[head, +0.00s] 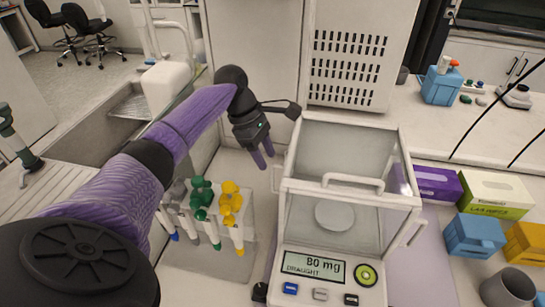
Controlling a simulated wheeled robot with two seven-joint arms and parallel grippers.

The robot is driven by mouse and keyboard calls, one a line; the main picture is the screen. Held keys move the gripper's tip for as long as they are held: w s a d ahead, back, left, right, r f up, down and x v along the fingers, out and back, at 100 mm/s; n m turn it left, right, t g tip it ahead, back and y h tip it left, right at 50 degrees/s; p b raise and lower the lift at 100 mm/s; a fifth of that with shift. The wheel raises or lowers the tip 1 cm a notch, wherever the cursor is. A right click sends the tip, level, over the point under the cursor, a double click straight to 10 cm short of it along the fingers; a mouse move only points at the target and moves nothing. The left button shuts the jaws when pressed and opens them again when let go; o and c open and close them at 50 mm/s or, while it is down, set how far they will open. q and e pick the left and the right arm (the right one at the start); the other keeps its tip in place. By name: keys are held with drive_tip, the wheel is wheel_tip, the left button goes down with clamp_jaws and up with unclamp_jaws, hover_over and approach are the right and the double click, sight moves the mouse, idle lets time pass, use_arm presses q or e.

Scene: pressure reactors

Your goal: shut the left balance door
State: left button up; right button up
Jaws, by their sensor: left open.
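The balance (334,235) stands right of centre, a white body with a clear glass draught shield and a round pan (334,214) inside. Its display (313,266) reads "80 mg" and "DRAUGHT". The left balance door (279,176) is on the shield's left side, seen nearly edge-on with a white handle; I cannot tell how far open it is. My left gripper (263,155) points down, just left of the shield's rear left corner. My right gripper is out of view.
A grey cup (507,287) is at lower right.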

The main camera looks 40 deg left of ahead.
use_arm(q)
hover_over(272, 189)
drive_tip(key=f, duration=0.4)
drive_tip(key=shift+w+a+f+b, duration=0.1)
drive_tip(key=shift+w+f+b, duration=0.15)
drive_tip(key=shift+f+b, duration=0.15)
drive_tip(key=shift+r, duration=0.1)
clamp_jaws()
idle(0.7)
